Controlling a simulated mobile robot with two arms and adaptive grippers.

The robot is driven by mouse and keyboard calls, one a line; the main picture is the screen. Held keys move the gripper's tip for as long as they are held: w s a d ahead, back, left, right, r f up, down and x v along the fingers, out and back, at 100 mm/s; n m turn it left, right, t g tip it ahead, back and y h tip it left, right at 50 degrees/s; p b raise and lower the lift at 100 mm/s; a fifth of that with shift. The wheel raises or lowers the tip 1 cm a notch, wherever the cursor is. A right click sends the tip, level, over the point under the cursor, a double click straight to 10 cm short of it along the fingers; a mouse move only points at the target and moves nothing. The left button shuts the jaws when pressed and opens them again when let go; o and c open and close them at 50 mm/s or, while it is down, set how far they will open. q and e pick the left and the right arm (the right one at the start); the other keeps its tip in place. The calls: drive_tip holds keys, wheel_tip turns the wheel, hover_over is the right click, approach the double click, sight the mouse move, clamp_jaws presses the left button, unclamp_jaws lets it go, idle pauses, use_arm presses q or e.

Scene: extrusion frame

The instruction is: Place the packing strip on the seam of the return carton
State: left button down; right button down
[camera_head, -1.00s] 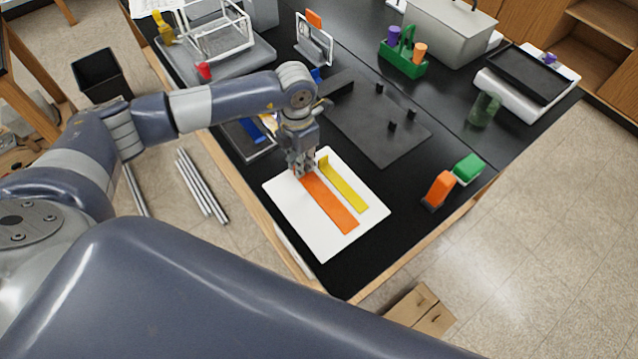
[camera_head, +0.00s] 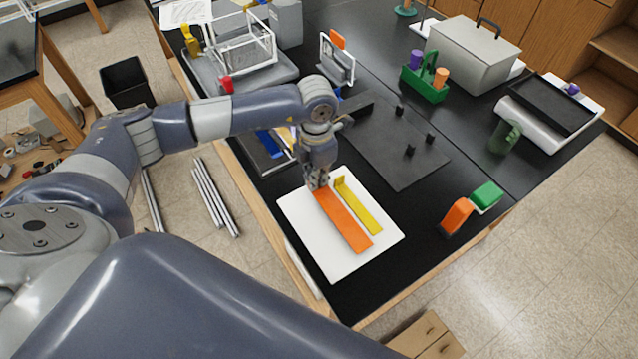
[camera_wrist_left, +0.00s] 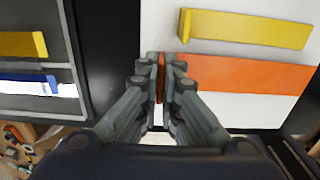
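A flat orange strip (camera_head: 344,221) lies on a white board (camera_head: 332,263) on the black bench, beside a yellow strip (camera_head: 360,208) with an upright end tab. My left gripper (camera_head: 317,184) is at the far end of the orange strip. In the left wrist view its fingers (camera_wrist_left: 166,78) are closed on an upright orange tab at the end of the orange strip (camera_wrist_left: 250,75). The strip still appears to lie flat on the board. A brown carton (camera_head: 428,336) is partly visible on the floor at the bottom edge; most of it is cut off. My right gripper is not in view.
A dark tray (camera_head: 262,153) with blue and yellow strips lies left of the board. A dark plate (camera_head: 395,150) with black pegs is behind it. Orange (camera_head: 457,216) and green (camera_head: 487,195) blocks stand near the right bench edge.

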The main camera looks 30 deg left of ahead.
use_arm(q)
drive_tip(key=shift+s+d+r+b, duration=0.1)
drive_tip(key=shift+s+r+b, duration=0.05)
drive_tip(key=shift+r+b, duration=0.3)
drive_tip(key=shift+s+d+r+b, duration=0.1)
drive_tip(key=shift+r+b, duration=0.2)
drive_tip(key=shift+r, duration=0.2)
drive_tip(key=s+d+b, duration=0.1)
drive_tip(key=s+d, duration=0.1)
drive_tip(key=s, duration=0.2)
drive_tip(key=s+d+r+b, duration=0.1)
drive_tip(key=s+d+b, duration=0.1)
drive_tip(key=s, duration=0.2)
drive_tip(key=s+d+b, duration=0.1)
drive_tip(key=s+d, duration=0.1)
drive_tip(key=s, duration=0.2)
drive_tip(key=shift+s+d+r+b, duration=0.1)
drive_tip(key=shift+s+r+b, duration=0.15)
drive_tip(key=shift+s+b, duration=0.05)
drive_tip(key=shift+s+d+r, duration=0.15)
drive_tip(key=shift+s+d, duration=0.15)
drive_tip(key=shift+s, duration=0.35)
